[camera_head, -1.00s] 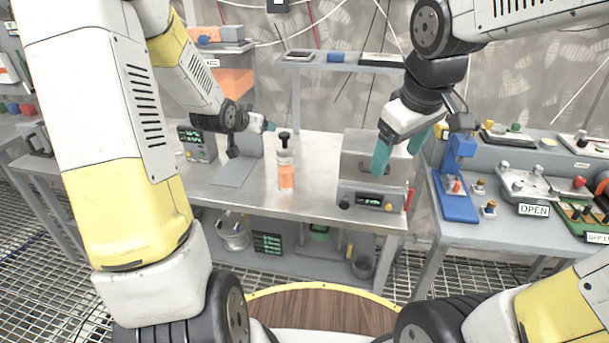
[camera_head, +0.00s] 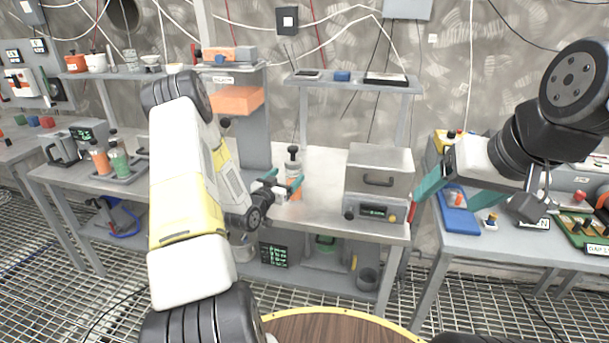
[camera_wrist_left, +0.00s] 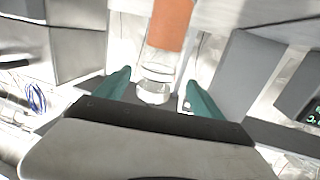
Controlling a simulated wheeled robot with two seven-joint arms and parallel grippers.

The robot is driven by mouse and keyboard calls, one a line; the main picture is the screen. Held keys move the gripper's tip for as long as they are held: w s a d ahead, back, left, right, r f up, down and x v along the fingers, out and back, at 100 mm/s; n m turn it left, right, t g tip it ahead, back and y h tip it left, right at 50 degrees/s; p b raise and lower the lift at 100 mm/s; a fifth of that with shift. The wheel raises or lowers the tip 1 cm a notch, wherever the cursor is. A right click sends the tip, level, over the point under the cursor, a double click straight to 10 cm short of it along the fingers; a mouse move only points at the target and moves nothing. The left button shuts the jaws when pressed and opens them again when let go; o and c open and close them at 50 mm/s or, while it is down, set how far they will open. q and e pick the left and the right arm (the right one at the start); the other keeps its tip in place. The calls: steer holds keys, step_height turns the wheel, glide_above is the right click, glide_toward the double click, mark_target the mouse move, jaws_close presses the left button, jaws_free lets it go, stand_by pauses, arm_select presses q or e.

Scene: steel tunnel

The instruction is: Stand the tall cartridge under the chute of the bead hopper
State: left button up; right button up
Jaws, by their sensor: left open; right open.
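The tall cartridge (camera_head: 292,168), clear with orange contents and a black top, stands upright on the middle steel bench. My left gripper (camera_head: 286,180) is open, with its teal fingers low around the cartridge. In the left wrist view the cartridge (camera_wrist_left: 155,88) shows between the spread fingers, with no clear contact. An orange block (camera_head: 236,99) on a grey column, below a small label, appears to be the bead hopper. My right gripper (camera_head: 446,203) is open and empty, right of the middle bench.
A grey box with a handle and display (camera_head: 378,185) stands right of the cartridge. A raised shelf (camera_head: 345,84) is behind. A blue stand (camera_head: 458,215) is on the right bench. A tray with orange and green cartridges (camera_head: 122,170) is on the left.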

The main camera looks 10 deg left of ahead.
arm_select(q)
steer(key=x, duration=0.7)
steer(key=shift+w+d+f, duration=0.25)
steer(key=shift+w, duration=0.05)
jaws_close()
steer(key=shift+r, duration=0.1)
